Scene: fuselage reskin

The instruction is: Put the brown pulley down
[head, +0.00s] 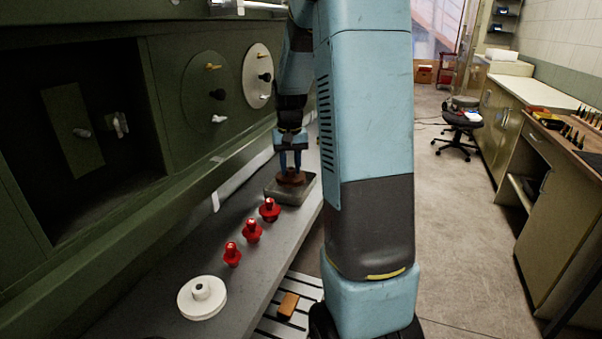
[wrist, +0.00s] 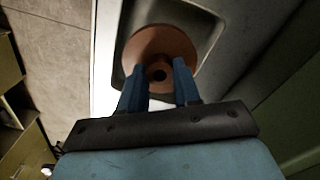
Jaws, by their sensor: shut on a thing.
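The brown pulley (head: 291,178) is a round disc with a hub, at the grey tray on the shelf in the head view. My gripper (head: 291,163) points down with its blue fingers shut on the pulley's hub. In the wrist view the brown pulley (wrist: 160,48) shows between and beyond my fingertips (wrist: 160,84), over the grey tray (wrist: 216,28). Whether its underside touches the tray floor cannot be told. The tray (head: 305,193) holds nothing else that I can see.
Several red knobs stand in a row on the grey shelf, the nearest one (head: 232,254) left of the tray. A white pulley (head: 202,298) lies closer to me. The green fuselage wall (head: 150,230) runs along the shelf's left side. An orange-brown block (head: 288,305) lies below the shelf.

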